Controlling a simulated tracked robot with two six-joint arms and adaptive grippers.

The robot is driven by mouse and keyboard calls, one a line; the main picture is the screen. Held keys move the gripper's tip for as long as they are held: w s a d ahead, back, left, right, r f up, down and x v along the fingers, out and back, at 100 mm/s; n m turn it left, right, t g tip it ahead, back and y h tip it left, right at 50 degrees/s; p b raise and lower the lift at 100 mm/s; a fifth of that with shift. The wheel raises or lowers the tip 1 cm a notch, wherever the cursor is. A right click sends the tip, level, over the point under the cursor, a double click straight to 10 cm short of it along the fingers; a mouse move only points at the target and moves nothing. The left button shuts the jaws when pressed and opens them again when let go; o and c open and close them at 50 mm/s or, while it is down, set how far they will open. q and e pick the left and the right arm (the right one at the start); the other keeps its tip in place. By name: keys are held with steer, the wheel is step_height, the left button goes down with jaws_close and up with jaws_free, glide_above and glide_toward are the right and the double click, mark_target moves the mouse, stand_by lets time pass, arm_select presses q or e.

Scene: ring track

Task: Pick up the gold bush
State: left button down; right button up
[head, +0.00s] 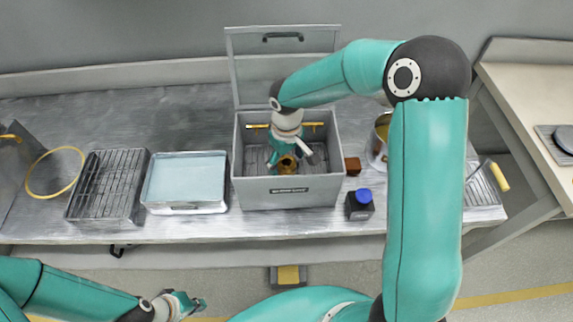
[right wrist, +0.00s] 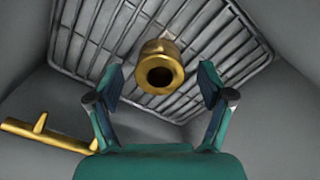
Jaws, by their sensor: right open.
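The gold bush (head: 287,165) is a short flanged cylinder with a dark bore, inside the open grey box (head: 290,193). In the right wrist view the bush (right wrist: 161,55) is over the wire grid (right wrist: 215,47) on the box's bottom, its bore facing the camera. My right gripper (right wrist: 162,84) reaches down into the box with its fingers spread, one on each side of the bush with gaps visible. In the head view the right gripper (head: 288,168) partly hides the bush. My left gripper (head: 192,304) is low at the left, away from the bench; its finger opening is unclear.
A gold bar (right wrist: 45,137) is at one box wall. Left are a blue-filled tray (head: 186,180), a wire rack (head: 107,185) and a yellow ring (head: 55,150). Right is a blue-capped bottle (head: 360,205).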

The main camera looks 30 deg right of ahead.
steer(key=c, duration=1.5)
jaws_close()
steer(key=shift+w+r, duration=0.1)
steer(key=shift+r, duration=0.05)
